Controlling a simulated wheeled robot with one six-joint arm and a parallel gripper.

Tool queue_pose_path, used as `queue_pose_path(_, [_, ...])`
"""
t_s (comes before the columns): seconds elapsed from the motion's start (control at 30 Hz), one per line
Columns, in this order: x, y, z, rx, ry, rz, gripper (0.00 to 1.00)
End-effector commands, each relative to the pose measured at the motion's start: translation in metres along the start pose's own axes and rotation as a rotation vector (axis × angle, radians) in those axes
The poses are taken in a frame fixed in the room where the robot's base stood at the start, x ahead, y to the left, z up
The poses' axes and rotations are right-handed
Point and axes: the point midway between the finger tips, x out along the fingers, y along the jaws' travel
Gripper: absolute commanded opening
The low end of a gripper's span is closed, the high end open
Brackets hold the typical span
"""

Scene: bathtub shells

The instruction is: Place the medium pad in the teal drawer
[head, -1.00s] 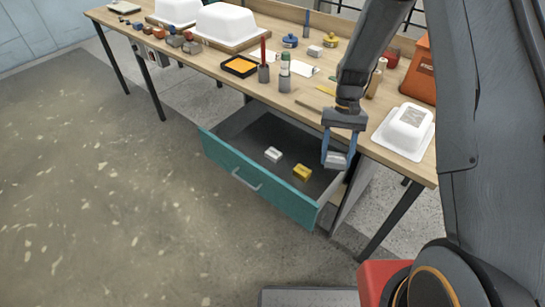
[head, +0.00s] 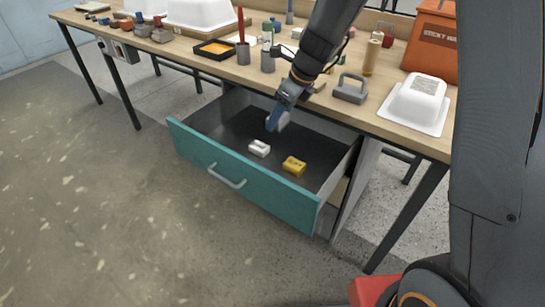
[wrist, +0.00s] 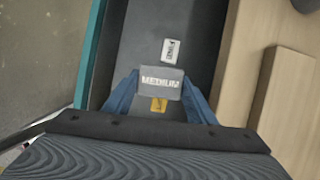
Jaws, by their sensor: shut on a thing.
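My gripper (head: 277,120) has blue fingers and is shut on the medium pad, a small grey block. In the wrist view the medium pad (wrist: 161,83) shows the word MEDIUM and sits between the fingertips (wrist: 161,92). The teal drawer (head: 235,182) is pulled open under the table, with a dark inside. My gripper is over its back part, behind a white pad (head: 259,148) and a yellow pad (head: 293,166) lying on the drawer floor. I cannot tell whether the held pad touches the floor.
The wooden table (head: 320,96) overhangs the drawer's back. On it are a grey handled block (head: 350,88), a white tub shell (head: 415,103), an orange bin (head: 430,45) and a black tray with orange inside (head: 215,50). The drawer's left part is bare.

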Motion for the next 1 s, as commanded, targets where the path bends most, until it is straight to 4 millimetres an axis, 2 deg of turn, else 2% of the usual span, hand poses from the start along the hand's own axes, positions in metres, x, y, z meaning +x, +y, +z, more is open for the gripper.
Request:
queue_pose_path(0.17, [0.006, -0.001, 0.002, 0.063, 0.001, -0.025, 0.27])
queue_pose_path(0.23, [0.015, -0.001, -0.001, 0.071, 0.002, -0.026, 0.27])
queue_pose_path(0.7, [0.115, -0.001, -0.044, 0.07, 0.003, -0.026, 0.27])
queue_pose_path(1.0, [0.14, -0.001, -0.054, 0.068, 0.002, -0.027, 0.27])
